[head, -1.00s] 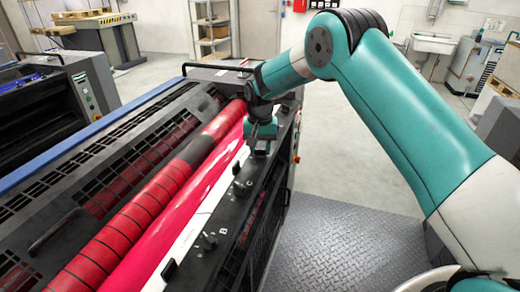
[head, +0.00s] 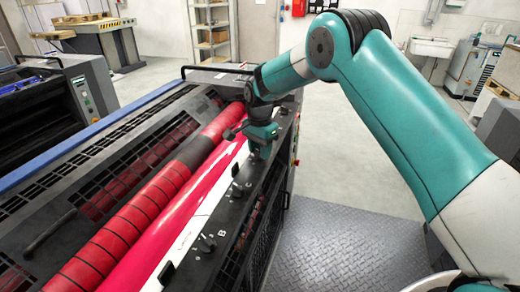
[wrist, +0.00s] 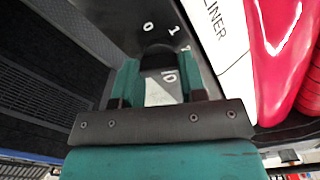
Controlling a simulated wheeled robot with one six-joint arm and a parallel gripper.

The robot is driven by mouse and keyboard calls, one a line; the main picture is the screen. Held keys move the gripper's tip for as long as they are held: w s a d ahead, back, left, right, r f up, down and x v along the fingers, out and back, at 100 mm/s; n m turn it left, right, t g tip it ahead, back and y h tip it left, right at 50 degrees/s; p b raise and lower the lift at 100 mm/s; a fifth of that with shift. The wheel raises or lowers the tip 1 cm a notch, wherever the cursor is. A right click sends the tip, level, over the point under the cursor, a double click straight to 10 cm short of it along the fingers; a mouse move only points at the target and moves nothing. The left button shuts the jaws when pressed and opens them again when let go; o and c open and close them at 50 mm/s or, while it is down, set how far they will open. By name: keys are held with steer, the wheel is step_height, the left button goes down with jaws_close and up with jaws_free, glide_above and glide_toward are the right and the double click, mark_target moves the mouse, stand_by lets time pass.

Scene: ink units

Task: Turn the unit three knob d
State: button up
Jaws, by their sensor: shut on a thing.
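My gripper (head: 260,152) points down at the far end of the black panel strip along the press's right side. In the wrist view its two green fingers (wrist: 158,78) stand on either side of a dark round knob (wrist: 158,54), shut on it. This is the knob beyond C, taken as unit three knob d; most of it is hidden by the fingers. White scale marks 0 and 1 show around it, with another mark partly covered. The knob's exact pointer direction cannot be told.
Knob C (head: 236,191) and knob B (head: 207,243) stand nearer on the same strip. A red banded roller (head: 125,222) and a glossy pink-red roller run left of it. A dark metal floor plate (head: 335,245) lies clear to the right.

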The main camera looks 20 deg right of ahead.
stand_by(0.3)
steer(key=o, duration=0.9)
steer(key=shift+r, duration=0.1)
step_height(320, 180, up, 17)
steer(key=shift+r+b, duration=0.15)
steer(key=shift+b, duration=1.1)
